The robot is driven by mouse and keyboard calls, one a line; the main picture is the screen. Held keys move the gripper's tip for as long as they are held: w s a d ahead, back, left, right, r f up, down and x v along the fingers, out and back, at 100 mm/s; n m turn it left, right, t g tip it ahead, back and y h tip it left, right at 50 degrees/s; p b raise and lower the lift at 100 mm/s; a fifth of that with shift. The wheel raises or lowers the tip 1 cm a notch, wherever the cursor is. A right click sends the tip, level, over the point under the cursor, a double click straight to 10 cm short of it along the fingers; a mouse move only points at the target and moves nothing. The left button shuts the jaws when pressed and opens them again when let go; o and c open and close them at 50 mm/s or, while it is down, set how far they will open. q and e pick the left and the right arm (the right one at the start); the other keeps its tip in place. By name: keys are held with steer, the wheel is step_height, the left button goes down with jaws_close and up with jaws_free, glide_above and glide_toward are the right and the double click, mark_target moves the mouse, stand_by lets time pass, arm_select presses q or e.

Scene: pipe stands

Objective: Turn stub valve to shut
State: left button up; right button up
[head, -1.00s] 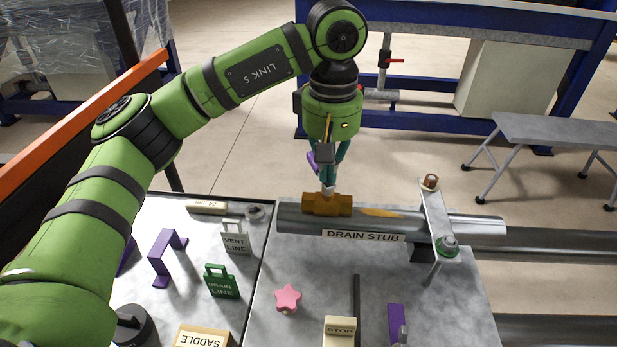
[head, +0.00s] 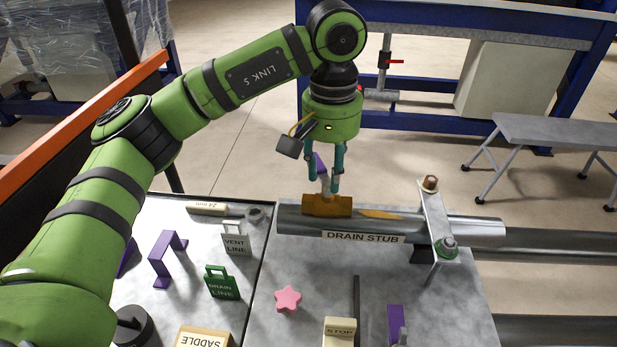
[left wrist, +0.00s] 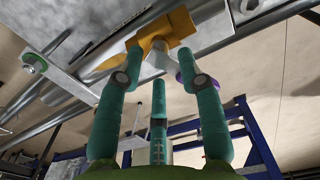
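The stub valve (head: 322,207) is a brass-coloured body on the grey pipe labelled DRAIN STUB. Its pale stem (left wrist: 159,58) carries a handle with a purple end (head: 320,162). My left gripper (head: 325,186) points down over the valve, its green fingers bent inward around the stem and handle. In the left wrist view the gripper (left wrist: 160,63) has fingertips on both sides of the stem, and the purple end shows beside the right finger. The exact finger contact is partly hidden. My right gripper is not in view.
A bracket (head: 435,222) with a green-ringed bolt and a brown nut crosses the pipe at right. Blue-framed benches stand behind.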

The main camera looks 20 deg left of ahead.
mark_target(328, 183)
arm_select(q)
step_height(328, 183, up, 6)
steer(key=p, duration=0.4)
steer(key=shift+r+p, duration=0.1)
steer(key=shift+p, duration=0.25)
